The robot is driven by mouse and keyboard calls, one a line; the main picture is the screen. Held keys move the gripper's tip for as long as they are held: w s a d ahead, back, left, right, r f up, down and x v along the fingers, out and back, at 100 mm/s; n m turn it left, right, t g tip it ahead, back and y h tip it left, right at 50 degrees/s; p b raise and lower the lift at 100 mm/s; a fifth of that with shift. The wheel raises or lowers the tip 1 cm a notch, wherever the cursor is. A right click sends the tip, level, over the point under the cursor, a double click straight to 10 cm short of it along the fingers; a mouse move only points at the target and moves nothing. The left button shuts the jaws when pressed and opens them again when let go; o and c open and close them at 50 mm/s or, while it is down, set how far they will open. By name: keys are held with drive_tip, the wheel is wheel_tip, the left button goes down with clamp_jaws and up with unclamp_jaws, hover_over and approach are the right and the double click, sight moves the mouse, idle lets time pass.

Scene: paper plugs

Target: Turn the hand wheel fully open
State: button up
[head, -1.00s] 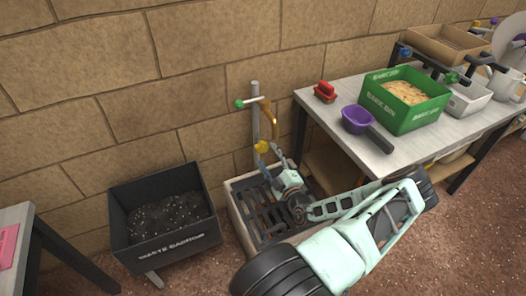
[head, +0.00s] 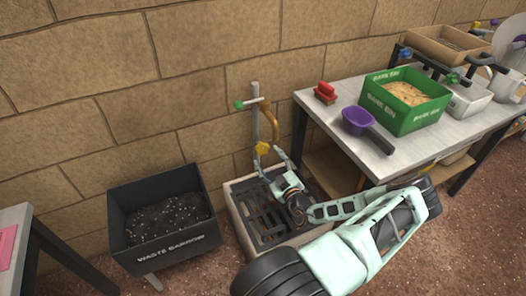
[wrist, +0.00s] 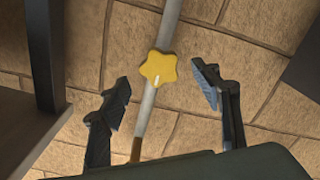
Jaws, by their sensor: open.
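The hand wheel (head: 262,147) is a small yellow star-shaped knob on the standpipe (head: 255,108) by the wall. In the wrist view the wheel (wrist: 158,69) lies on the grey pipe, between the lines of my two fingertips and a little ahead of them. My gripper (head: 268,156) is just in front of and below the wheel, its fingers spread. In the wrist view my gripper (wrist: 161,86) is open and empty, with visible gaps on both sides of the wheel. No finger appears to touch it. How far the wheel is turned cannot be told.
A grated basin (head: 233,200) stands below the pipe. A dark box marked waste barrow (head: 165,247) is to its left. To the right, a table (head: 327,124) carries a green bin (head: 395,116), a purple scoop (head: 357,121) and a red-handled brush (head: 325,92).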

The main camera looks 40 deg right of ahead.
sight(263, 150)
drive_tip(key=shift+x, duration=1.95)
drive_tip(key=shift+c, duration=0.5)
drive_tip(key=c, duration=1.1)
drive_tip(key=shift+o, duration=0.2)
